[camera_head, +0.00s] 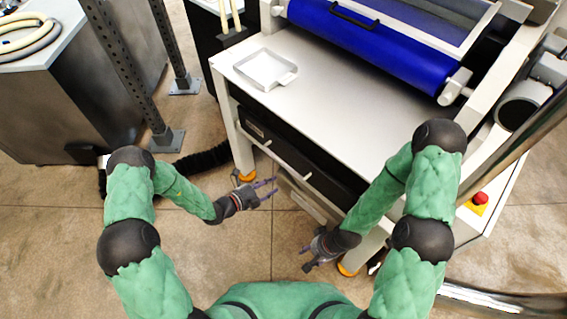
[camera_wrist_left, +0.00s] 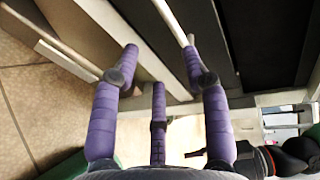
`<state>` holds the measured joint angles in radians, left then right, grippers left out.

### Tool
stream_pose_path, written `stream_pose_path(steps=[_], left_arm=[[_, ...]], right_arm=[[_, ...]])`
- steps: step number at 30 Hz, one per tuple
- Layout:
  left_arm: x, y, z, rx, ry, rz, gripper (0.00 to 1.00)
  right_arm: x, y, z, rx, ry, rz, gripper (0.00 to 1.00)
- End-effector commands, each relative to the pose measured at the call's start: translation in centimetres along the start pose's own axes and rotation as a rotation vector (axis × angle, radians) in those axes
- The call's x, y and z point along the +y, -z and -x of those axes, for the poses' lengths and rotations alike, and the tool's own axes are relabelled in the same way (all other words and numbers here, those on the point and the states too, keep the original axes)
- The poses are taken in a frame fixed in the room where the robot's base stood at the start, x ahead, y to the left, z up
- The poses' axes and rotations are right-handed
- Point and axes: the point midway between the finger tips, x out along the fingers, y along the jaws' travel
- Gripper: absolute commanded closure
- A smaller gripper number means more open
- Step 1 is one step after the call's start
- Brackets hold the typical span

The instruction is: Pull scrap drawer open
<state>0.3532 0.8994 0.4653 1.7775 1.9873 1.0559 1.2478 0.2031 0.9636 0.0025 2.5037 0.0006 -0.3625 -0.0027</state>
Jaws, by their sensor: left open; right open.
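Below the white tabletop of the sheeter, a dark front panel (camera_head: 262,130) carries a thin pale bar (camera_head: 293,162). Under it sits a beige drawer-like front (camera_head: 303,198); which of these is the scrap drawer is not certain. My left gripper (camera_head: 276,188) is open and empty, its purple fingers pointing at the beige front's left end. In the left wrist view my left gripper (camera_wrist_left: 160,55) shows spread fingers close to pale panels and a thin pale bar (camera_wrist_left: 172,22); contact cannot be told. My right gripper (camera_head: 306,258) is open and empty, lower, near the machine's front right leg.
A white tray (camera_head: 266,70) sits on the tabletop (camera_head: 330,115), before a blue roller (camera_head: 375,48). A red emergency button (camera_head: 480,198) is at the right. The floor (camera_head: 240,255) in front is clear.

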Motion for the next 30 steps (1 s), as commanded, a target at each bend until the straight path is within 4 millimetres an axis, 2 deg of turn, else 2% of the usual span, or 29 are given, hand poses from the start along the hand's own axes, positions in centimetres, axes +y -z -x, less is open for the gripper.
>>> stream_pose_path(steps=[1, 3, 6, 11, 21, 24, 30], left_arm=[[-0.2, -1.2, 0.0, -0.046, 0.016, 0.039, 0.54], [-0.4, -2.5, 0.0, -0.091, 0.033, 0.077, 0.54], [-0.5, -3.3, -0.2, -0.12, 0.045, 0.099, 0.54], [-0.5, -3.4, -2.1, -0.12, 0.047, 0.102, 0.54], [-0.7, -4.1, -7.9, -0.118, 0.046, 0.099, 0.54], [-0.7, -4.3, -9.2, -0.118, 0.046, 0.098, 0.54], [-0.9, -4.5, -10.5, -0.119, 0.045, 0.099, 0.54]], right_arm=[[0.0, 0.0, 0.1, 0.0, 0.0, 0.0, 0.5], [0.0, 0.0, 0.1, 0.0, 0.0, 0.0, 0.5], [0.0, 0.0, 0.0, 0.0, 0.0, 0.0, 0.5], [0.2, 0.0, -0.7, 0.0, 0.0, 0.001, 0.5], [0.9, 0.1, -2.5, 0.0, 0.0, 0.001, 0.5], [1.0, 0.1, -2.9, 0.0, 0.0, 0.001, 0.5], [1.1, 0.1, -3.2, 0.0, 0.0, 0.001, 0.5]])
